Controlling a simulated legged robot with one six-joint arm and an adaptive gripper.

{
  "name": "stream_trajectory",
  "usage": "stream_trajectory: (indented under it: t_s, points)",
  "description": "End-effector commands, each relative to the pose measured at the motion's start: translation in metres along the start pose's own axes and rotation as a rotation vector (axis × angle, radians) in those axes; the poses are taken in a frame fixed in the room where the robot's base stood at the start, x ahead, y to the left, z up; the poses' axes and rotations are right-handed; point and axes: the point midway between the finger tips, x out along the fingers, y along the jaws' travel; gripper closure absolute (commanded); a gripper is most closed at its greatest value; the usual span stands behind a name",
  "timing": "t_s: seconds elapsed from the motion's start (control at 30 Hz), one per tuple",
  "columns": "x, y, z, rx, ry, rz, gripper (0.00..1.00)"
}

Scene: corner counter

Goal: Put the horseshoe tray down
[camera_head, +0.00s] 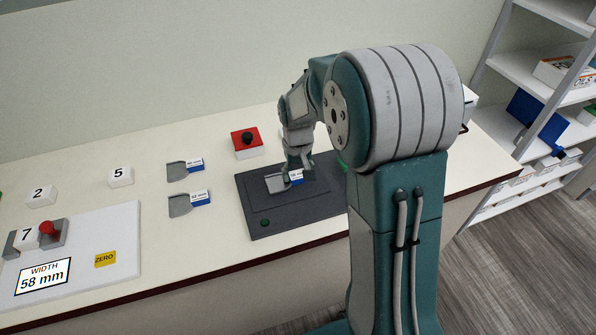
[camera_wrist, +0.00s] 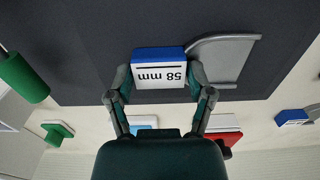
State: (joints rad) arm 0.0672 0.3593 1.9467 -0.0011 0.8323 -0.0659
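The horseshoe tray (camera_wrist: 230,58) is a grey curved piece joined to a blue block with a white "58 mm" label. My gripper (camera_wrist: 160,76) has its fingers on either side of this block, apparently touching both ends. In the head view the tray (camera_head: 275,185) is at the left part of a dark grey board (camera_head: 258,208), under my gripper (camera_head: 291,178). I cannot tell whether the tray touches the board or is just above it. My arm and fingers cover part of it in the head view.
Two similar grey pieces with blue labels (camera_head: 178,172) (camera_head: 180,206) lie left of the board. A red box with a black knob (camera_head: 246,142) stands behind it. A white panel with a "58 mm" width sign (camera_head: 42,276) lies at the far left. Bare counter separates them.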

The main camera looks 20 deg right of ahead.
Motion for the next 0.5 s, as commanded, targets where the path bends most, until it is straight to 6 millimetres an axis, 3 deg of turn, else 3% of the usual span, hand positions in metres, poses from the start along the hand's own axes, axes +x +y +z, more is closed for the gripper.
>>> stream_trajectory:
  t_s: [0.5]
  points:
    - [-0.0025,0.0002,-0.0002,0.000,0.001,-0.001,0.01]
